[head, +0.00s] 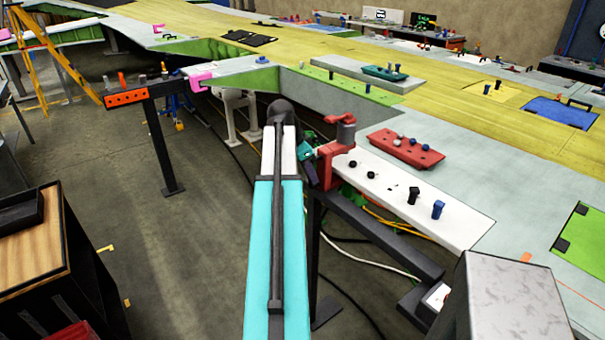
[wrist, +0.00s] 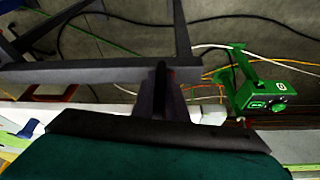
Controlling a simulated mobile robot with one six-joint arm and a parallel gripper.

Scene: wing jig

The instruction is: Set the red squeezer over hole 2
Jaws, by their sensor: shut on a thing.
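The red squeezer (head: 328,168), with a red arm on top and a grey cylinder (head: 346,133), is upright at the left end of a white strip (head: 395,189). My gripper (head: 308,156) is at its left side and shut on it; the fingers are mostly hidden in the head view. The strip carries small dark holes or studs (head: 372,163), a black fastener (head: 413,195) and a blue fastener (head: 438,209). No number marks hole 2 legibly. I cannot tell whether the squeezer touches the strip. In the wrist view a dark gripper part (wrist: 160,92) shows, but the grip is not clear.
A red tray (head: 405,150) with small parts lies behind the strip. A dark beam (head: 385,240) and cables run below its front edge. A green device (wrist: 262,92) is near cables in the wrist view. A grey box (head: 512,300) stands at front right.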

